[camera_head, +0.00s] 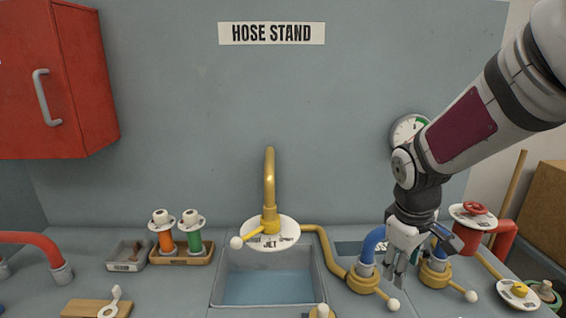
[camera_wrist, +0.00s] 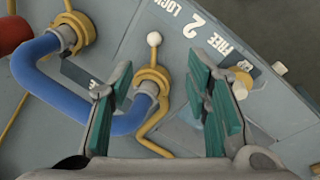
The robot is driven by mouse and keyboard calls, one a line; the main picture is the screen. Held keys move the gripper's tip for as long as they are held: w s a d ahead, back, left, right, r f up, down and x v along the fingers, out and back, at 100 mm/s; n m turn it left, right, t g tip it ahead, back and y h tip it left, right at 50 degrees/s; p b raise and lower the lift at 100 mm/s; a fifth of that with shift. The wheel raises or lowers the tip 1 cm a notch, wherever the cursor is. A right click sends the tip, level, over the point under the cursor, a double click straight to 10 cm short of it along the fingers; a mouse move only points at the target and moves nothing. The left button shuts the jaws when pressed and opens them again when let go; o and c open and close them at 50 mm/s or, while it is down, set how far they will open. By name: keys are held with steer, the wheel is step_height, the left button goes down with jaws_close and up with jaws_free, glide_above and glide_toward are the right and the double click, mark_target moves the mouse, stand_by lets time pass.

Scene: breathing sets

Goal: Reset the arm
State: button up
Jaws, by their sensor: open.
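My arm reaches in from the upper right of the head view. My gripper (camera_head: 402,268) points down over the right part of the counter, by the blue hose (camera_head: 372,243). In the wrist view its two green-padded fingers (camera_wrist: 162,85) are apart with nothing held between them. The blue hose (camera_wrist: 45,88) shows there too. One end, in a brass collar (camera_wrist: 152,77) with a white-knobbed lever, appears in the gap between the fingers. I cannot tell whether a finger touches the hose.
A sink basin (camera_head: 268,290) with a brass tap (camera_head: 270,185) is in the middle. A gauge (camera_head: 408,130) is on the wall behind my arm. A red valve (camera_head: 475,210) stands right of my gripper. A red cabinet (camera_head: 60,85) hangs at left. Space above the sink is clear.

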steer(key=s+a+r+m, duration=0.2)
steer(key=s+r, duration=0.1)
steer(key=s, duration=0.3)
steer(key=s+a+r+m+t+y, duration=0.1)
steer(key=s+a+r+m, duration=0.1)
steer(key=s, duration=0.5)
steer(key=s+a+r+m+t, duration=0.1)
steer(key=s+a+r+m, duration=0.1)
steer(key=s+r, duration=0.2)
steer(key=shift+s+a+r+y, duration=0.25)
steer(key=shift+s+r+y, duration=0.15)
steer(key=shift+s, duration=1.2)
